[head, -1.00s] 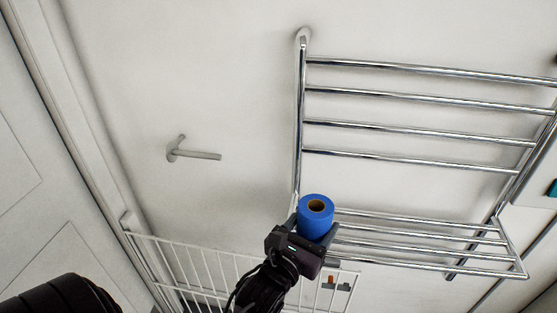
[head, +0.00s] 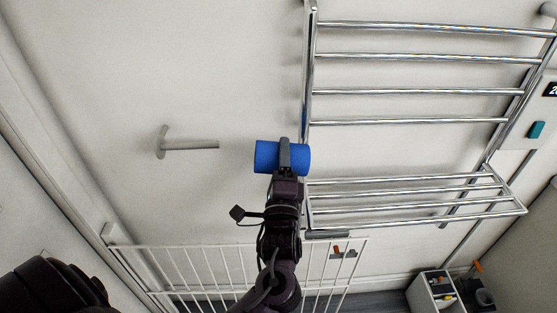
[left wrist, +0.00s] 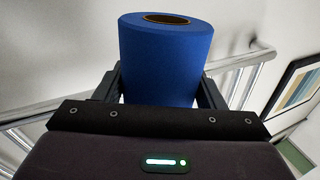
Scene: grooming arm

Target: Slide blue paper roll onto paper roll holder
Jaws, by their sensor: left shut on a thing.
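The blue paper roll (head: 263,157) is held in my left gripper (head: 285,156) in the head view. The roll lies sideways, its long axis running left to right. The left wrist view also shows the blue roll (left wrist: 165,62) between the two fingers, with its brown core opening at the top end. The grey paper roll holder (head: 190,144) is a rod on the wall with its free end pointing right. The roll's left end is to the right of the rod's tip, apart from it and slightly lower in the picture. My right gripper is not in view.
A chrome towel rack (head: 430,122) is close to the right of the roll. A white railing (head: 200,262) runs below the holder. A small white shelf unit (head: 425,291) stands at the lower right. The wall around the holder is clear.

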